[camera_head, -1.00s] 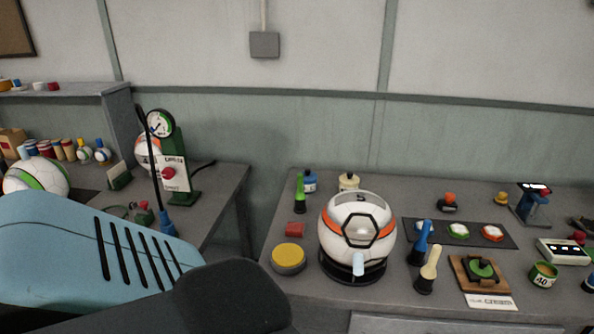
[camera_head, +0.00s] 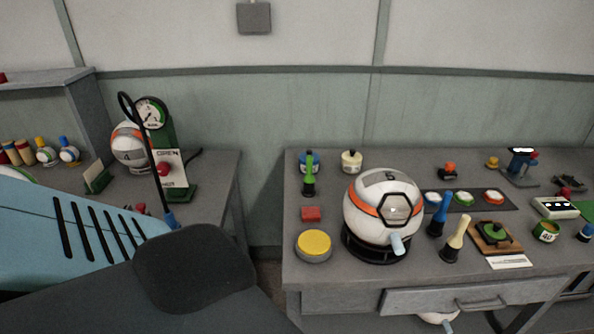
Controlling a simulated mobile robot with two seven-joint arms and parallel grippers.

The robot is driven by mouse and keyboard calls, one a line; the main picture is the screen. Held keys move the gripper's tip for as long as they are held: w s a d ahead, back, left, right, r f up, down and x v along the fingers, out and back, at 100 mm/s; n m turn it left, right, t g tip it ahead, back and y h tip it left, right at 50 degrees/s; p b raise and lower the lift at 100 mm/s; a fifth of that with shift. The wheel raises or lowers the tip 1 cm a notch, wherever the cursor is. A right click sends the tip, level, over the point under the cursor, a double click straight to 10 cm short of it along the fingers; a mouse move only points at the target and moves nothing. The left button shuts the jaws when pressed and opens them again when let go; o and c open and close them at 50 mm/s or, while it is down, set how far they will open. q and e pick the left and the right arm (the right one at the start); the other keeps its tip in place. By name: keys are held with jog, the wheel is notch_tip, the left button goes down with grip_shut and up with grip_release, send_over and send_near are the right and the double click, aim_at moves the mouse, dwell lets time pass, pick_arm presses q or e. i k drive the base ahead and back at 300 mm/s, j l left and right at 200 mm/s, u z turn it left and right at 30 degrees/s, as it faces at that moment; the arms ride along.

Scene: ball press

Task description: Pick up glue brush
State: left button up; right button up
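Three brush-like tools with dark bases stand upright on the right bench: a green-handled one (camera_head: 309,175) at the back left, a blue-handled one (camera_head: 440,214) right of the ball, and a cream-handled one (camera_head: 455,240) at the front right. I cannot tell by sight which is the glue brush. My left arm fills the lower left, well left of the brushes. Neither of my grippers shows.
A white and orange ball (camera_head: 375,218) sits in a black ring stand among the brushes. A pressure gauge stand (camera_head: 168,150) is on the left bench. A gap separates the benches.

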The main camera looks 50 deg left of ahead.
aim_at(309, 178)
jog(key=k+j, duration=0.15)
jog(key=j, duration=0.2)
jog(key=k+j, duration=0.2)
jog(key=j, duration=0.15)
jog(key=k+j, duration=0.15)
jog(key=j, duration=0.25)
jog(key=k+j, duration=0.15)
jog(key=j, duration=0.2)
